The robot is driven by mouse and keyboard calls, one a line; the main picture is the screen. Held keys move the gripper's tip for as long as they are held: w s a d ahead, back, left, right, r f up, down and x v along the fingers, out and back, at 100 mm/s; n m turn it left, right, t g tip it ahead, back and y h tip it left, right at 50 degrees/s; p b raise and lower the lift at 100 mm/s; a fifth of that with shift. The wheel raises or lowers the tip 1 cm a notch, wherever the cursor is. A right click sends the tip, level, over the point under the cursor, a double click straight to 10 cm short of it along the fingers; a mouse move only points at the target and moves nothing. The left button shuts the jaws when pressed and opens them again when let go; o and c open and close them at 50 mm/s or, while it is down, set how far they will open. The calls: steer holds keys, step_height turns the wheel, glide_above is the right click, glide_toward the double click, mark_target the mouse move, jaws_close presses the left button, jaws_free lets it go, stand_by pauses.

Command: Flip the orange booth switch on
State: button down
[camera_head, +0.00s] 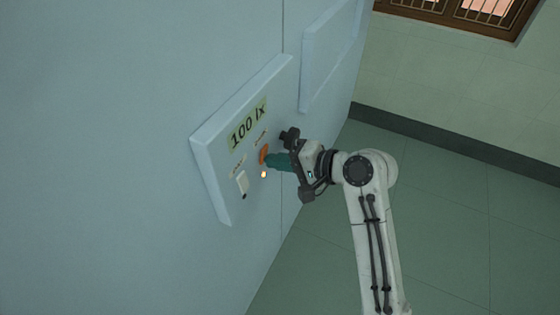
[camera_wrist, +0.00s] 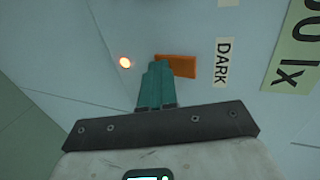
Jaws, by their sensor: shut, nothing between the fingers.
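The orange booth switch (camera_head: 263,153) is on a pale wall panel (camera_head: 212,150), partly hidden by my gripper in the head view. In the wrist view the orange switch (camera_wrist: 178,66) shows beside a label reading DARK (camera_wrist: 223,62). A small lit lamp (camera_head: 264,174) glows beside the switch, and it also shows in the wrist view (camera_wrist: 125,62). My gripper (camera_head: 268,160) has teal fingers, shut and empty, with the tips at the switch. In the wrist view the fingertips (camera_wrist: 160,66) overlap the switch's left end; I cannot tell whether they touch it.
A white rocker switch (camera_head: 242,183) is on the same panel, below a display reading 100 lx (camera_head: 248,124). Another raised pale panel (camera_head: 328,50) is on the wall farther back. The green floor (camera_head: 450,210) to the right is clear.

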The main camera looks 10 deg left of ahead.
steer(key=shift+r, duration=0.15)
steer(key=shift+r+p, duration=0.75)
steer(key=shift+p, duration=0.35)
